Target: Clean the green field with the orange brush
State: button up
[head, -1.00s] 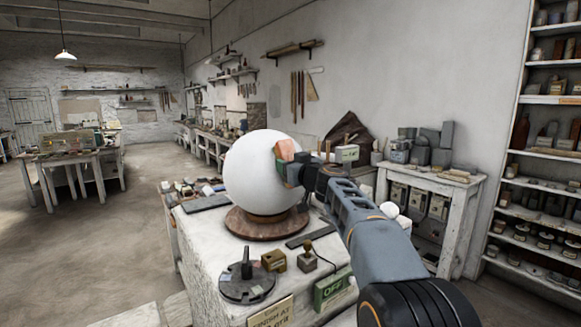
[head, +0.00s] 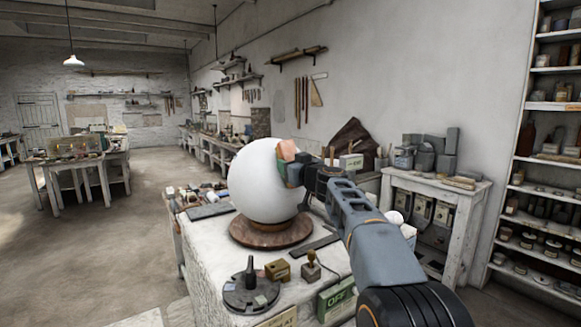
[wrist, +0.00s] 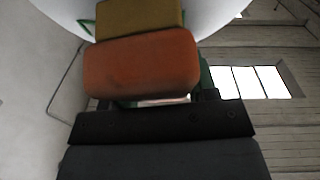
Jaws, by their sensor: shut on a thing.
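A large white sphere (head: 258,190) sits on a round wooden base (head: 262,236) on the white bench. My gripper (head: 292,172) is at the sphere's upper right, shut on the orange brush (head: 286,149). In the wrist view the brush shows as an orange block (wrist: 140,65) with a mustard-coloured part (wrist: 138,18) beyond it, towards the sphere (wrist: 212,12). I cannot tell whether the brush touches the surface. No green field can be made out on the visible face of the sphere. Small green parts show beside the brush in the wrist view; I cannot tell what they are.
On the bench (head: 212,262) stand a dark round plate with an upright post (head: 250,285), a small brown box (head: 277,270), a stamp-like tool (head: 310,268) and a green sign reading OFF (head: 336,299). Several small items lie at the bench's back left. A side table (head: 440,190) stands right.

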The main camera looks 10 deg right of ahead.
jog(key=shift+s+d+f+b, duration=0.15)
jog(key=shift+s+f+b, duration=0.1)
jog(key=shift+f+b, duration=0.5)
jog(key=shift+s+d+f+b, duration=0.15)
jog(key=shift+s+f+b, duration=0.2)
jog(key=shift+b, duration=0.55)
jog(key=shift+s+d+f+b, duration=0.15)
jog(key=shift+f+b, duration=0.5)
jog(key=shift+b, duration=0.2)
jog(key=shift+r, duration=0.1)
jog(key=shift+w+a+r+p, duration=0.15)
jog(key=shift+w+r+p, duration=0.15)
jog(key=shift+r+p, duration=0.35)
jog(key=shift+w+a+r+p, duration=0.2)
jog(key=shift+w+r+p, duration=0.1)
jog(key=shift+r+p, duration=0.35)
jog(key=shift+w+a+r+p, duration=0.15)
jog(key=shift+w+r+p, duration=0.15)
jog(key=shift+r+p, duration=0.3)
jog(key=shift+f, duration=0.1)
jog(key=shift+s+d+f+b, duration=0.2)
jog(key=shift+s+f+b, duration=0.3)
jog(key=shift+b, duration=0.65)
jog(key=shift+s+d+f+b, duration=0.2)
jog(key=shift+s+b, duration=0.25)
jog(key=shift+b, duration=0.15)
jog(key=shift+r, duration=0.1)
